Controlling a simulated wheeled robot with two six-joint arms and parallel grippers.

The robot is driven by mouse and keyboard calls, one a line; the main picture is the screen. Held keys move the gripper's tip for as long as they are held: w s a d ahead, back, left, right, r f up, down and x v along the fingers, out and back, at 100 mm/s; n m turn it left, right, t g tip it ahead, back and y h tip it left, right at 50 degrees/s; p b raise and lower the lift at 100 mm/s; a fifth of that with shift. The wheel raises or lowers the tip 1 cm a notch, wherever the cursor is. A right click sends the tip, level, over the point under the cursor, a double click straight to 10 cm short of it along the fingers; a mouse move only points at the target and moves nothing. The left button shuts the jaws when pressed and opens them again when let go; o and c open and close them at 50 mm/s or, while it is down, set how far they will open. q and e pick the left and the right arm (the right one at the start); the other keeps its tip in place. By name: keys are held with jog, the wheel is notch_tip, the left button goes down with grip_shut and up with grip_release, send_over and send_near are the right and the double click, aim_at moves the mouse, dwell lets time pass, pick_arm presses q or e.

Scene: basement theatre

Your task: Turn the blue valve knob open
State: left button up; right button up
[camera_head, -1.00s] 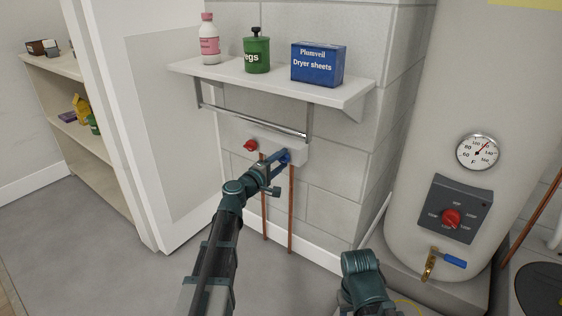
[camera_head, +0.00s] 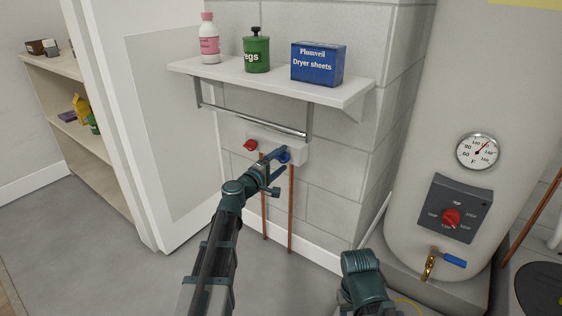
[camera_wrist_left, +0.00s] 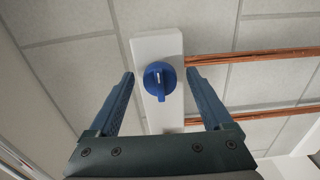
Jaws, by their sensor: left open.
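The blue valve knob (camera_head: 285,156) is on a white wall box (camera_head: 298,151) under the shelf, at the right of a red knob (camera_head: 251,145). My left gripper (camera_head: 280,163) is open right at the blue knob and partly covers it in the head view. In the left wrist view, the blue knob (camera_wrist_left: 158,79) is round with a raised ridge and a small pale mark. It lies between the tips of my open left gripper (camera_wrist_left: 160,77), with a gap visible on each side. My right gripper is not in view.
A white shelf (camera_head: 265,84) above holds a pink bottle (camera_head: 209,40), a green tin (camera_head: 256,52) and a blue box (camera_head: 318,64). A metal rail (camera_head: 255,122) runs below it. Copper pipes (camera_head: 290,210) descend from the wall box. A water heater (camera_head: 430,130) stands right.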

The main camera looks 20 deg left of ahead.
pick_arm(q)
jog(key=v, duration=1.3)
jog(key=shift+s, duration=0.35)
jog(key=shift+a, duration=0.1)
jog(key=s+d+f+m+g+h+p, duration=0.1)
jog(key=s+d+m+g+p, duration=0.25)
jog(key=d, duration=0.35)
jog(key=s+d+f+m+g+h+p, duration=0.1)
jog(key=s+d+m+g+p, duration=0.2)
jog(key=d, duration=0.4)
jog(key=s+d+f+m+g+p, duration=0.1)
jog(key=d+m+g+p, duration=0.25)
jog(key=d, duration=0.35)
jog(key=s+m+g+y+p, duration=0.7)
jog(key=s+m+y+p, duration=0.15)
jog(key=s, duration=0.65)
notch_tip(320, 180, up, 38)
jog(key=p, duration=3.8)
jog(key=shift+d+n+y, duration=0.25)
jog(key=shift+n+y, duration=0.2)
jog(key=shift+f, duration=0.15)
